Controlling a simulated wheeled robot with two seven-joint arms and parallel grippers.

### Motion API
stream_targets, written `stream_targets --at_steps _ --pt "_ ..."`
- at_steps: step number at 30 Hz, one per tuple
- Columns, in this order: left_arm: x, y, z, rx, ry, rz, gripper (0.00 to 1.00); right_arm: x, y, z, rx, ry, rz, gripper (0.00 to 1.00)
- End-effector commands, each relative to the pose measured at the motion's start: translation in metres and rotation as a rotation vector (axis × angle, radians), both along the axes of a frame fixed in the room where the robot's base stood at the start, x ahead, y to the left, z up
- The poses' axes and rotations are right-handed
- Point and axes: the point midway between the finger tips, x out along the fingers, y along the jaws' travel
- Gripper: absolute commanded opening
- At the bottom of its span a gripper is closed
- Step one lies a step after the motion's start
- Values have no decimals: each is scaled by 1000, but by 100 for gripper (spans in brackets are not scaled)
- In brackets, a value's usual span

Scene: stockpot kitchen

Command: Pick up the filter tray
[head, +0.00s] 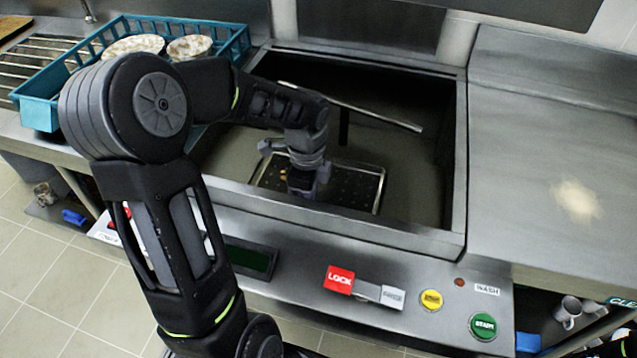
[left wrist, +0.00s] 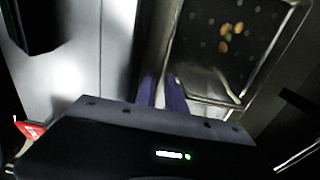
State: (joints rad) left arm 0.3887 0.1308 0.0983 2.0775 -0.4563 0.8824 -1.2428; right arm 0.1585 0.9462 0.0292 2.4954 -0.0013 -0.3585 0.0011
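The filter tray (head: 365,183) is a dark, perforated rectangular tray with a shiny metal rim, low inside the sink basin. In the left wrist view the tray (left wrist: 205,45) holds several orange and greenish scraps. My left gripper (head: 302,188) reaches down into the basin at the tray's left part and hides some of it. In the left wrist view its two fingers (left wrist: 164,92) are a small gap apart, beside the tray's near-left rim. Whether they grip the rim cannot be told. My right gripper is not in view.
The steel basin walls (head: 455,150) surround the tray, and a metal bar (head: 375,114) slants across above it. A blue rack (head: 40,112) with bowls stands at the left. The front panel has a red LOCK label (head: 339,280) and buttons.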

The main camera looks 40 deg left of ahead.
Motion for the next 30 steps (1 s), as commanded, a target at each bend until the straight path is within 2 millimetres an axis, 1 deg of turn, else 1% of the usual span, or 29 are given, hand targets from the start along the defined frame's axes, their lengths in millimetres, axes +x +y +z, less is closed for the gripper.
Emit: stream_targets --at_steps 3,8,30 --pt "0 0 0 0 0 0 14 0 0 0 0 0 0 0" --pt "0 0 0 0 0 0 0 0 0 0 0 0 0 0" --pt "0 0 0 0 0 0 0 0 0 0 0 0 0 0"
